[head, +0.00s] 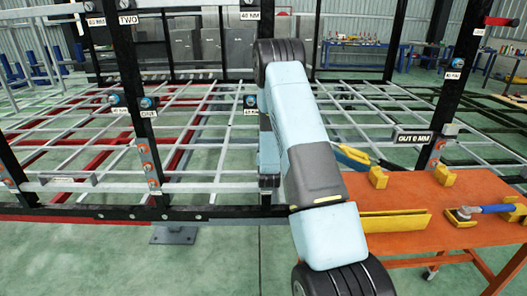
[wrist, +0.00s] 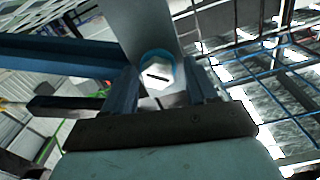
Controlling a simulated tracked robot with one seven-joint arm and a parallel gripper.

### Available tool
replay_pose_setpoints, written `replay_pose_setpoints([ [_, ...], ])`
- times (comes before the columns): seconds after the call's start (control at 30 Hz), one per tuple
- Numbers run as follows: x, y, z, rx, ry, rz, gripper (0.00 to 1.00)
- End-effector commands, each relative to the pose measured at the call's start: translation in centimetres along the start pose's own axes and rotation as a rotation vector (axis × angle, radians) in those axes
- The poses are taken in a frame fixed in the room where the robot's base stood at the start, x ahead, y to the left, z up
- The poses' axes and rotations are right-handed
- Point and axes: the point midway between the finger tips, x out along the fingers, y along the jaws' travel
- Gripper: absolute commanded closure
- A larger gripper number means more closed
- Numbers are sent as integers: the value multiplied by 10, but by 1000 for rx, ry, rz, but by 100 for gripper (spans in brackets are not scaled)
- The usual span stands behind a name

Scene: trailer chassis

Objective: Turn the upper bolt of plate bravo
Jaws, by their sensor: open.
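In the wrist view, my gripper (wrist: 164,84) is open, with one dark finger on each side of a pale bolt head (wrist: 157,75). The bolt head has a blue ring around it and a dark slot-like mark on its face. It sits on a grey plate (wrist: 150,25). It appears between or just beyond the fingertips; I cannot tell whether they touch it. In the head view my own arm hides my gripper and this bolt. No label reading bravo is legible. Blue bolts show on the black posts, one (head: 148,103) on the left post and one (head: 250,101) left of my arm.
An orange table (head: 400,225) at right carries yellow blocks and a blue-handled tool (head: 485,209). The black chassis frame (head: 130,90) has posts with white labels and orange-ringed bolts (head: 153,184). Grey grid bars (head: 80,160) fill the space behind. Green floor (head: 200,270) is open at front left.

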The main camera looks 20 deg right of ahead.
Motion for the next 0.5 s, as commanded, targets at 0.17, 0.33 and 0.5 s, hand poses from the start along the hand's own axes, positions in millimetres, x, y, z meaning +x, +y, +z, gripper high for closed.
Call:
replay_pose_setpoints([
  [0.17,-11,0,1,0,-4,0,43],
  [0.33,-39,-1,2,-1,-4,0,43],
  [0.5,-74,-1,2,0,-3,0,43],
])
